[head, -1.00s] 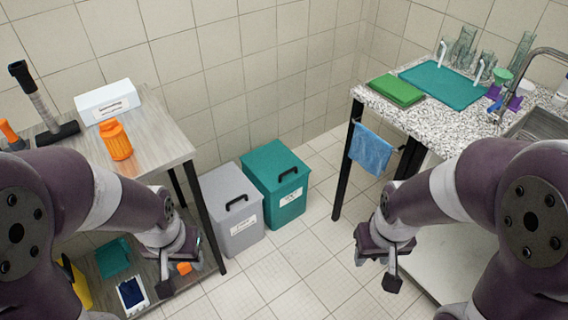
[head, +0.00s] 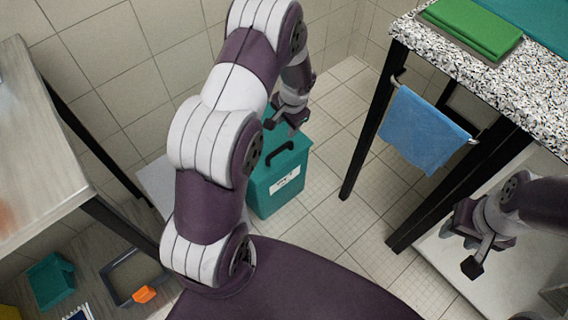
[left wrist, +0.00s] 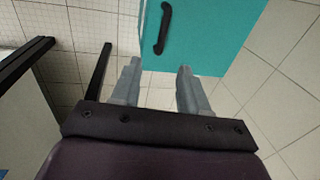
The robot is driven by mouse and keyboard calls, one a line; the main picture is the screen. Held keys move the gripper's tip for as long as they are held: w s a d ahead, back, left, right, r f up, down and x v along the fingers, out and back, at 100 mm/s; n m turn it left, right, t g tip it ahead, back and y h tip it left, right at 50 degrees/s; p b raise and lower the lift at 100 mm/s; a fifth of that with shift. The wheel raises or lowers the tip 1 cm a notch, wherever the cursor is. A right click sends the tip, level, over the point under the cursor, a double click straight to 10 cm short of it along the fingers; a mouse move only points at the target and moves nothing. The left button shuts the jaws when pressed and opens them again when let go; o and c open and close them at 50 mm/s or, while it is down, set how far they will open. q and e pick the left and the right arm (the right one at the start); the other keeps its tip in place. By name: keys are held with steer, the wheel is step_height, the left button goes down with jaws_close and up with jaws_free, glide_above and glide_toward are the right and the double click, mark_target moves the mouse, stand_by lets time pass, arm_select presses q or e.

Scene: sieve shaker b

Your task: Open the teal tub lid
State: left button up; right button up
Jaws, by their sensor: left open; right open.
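The teal tub (head: 264,202) stands on the tiled floor, with a white label on its front. Its lid (left wrist: 215,35) is closed and carries a black bar handle (head: 280,152). My left gripper (head: 290,122) is open and empty above the far part of the lid, apart from the handle. In the left wrist view the handle (left wrist: 163,28) lies beyond the two open fingers (left wrist: 157,72). My left arm hides the tub's left part in the head view. My right gripper (head: 482,245) is open and empty at the right, below the granite counter.
A grey tub (head: 156,182) stands left of the teal one, mostly behind my left arm. A wooden table (head: 40,150) is at the left. The granite counter (head: 480,85) with a blue towel (head: 422,130) is at the right. The floor between is clear.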

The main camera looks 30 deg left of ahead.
mark_target(279, 149)
arm_select(q)
steer(key=a+f+b, duration=0.1)
steer(key=f, duration=0.4)
steer(key=w+a+f+b, duration=0.1)
steer(key=f+b, duration=0.1)
steer(key=f, duration=0.4)
steer(key=a+f+b, duration=0.1)
steer(key=f, duration=0.4)
steer(key=shift+w+a+f+b, duration=0.15)
steer(key=shift+w+f+b, duration=0.15)
steer(key=shift+w+b, duration=0.05)
arm_select(e)
step_height(279, 149, down, 7)
steer(key=shift+r, duration=0.2)
steer(key=shift+s, duration=0.1)
arm_select(q)
jaws_close()
steer(key=shift+r, duration=0.1)
arm_select(e)
steer(key=shift+r, duration=0.1)
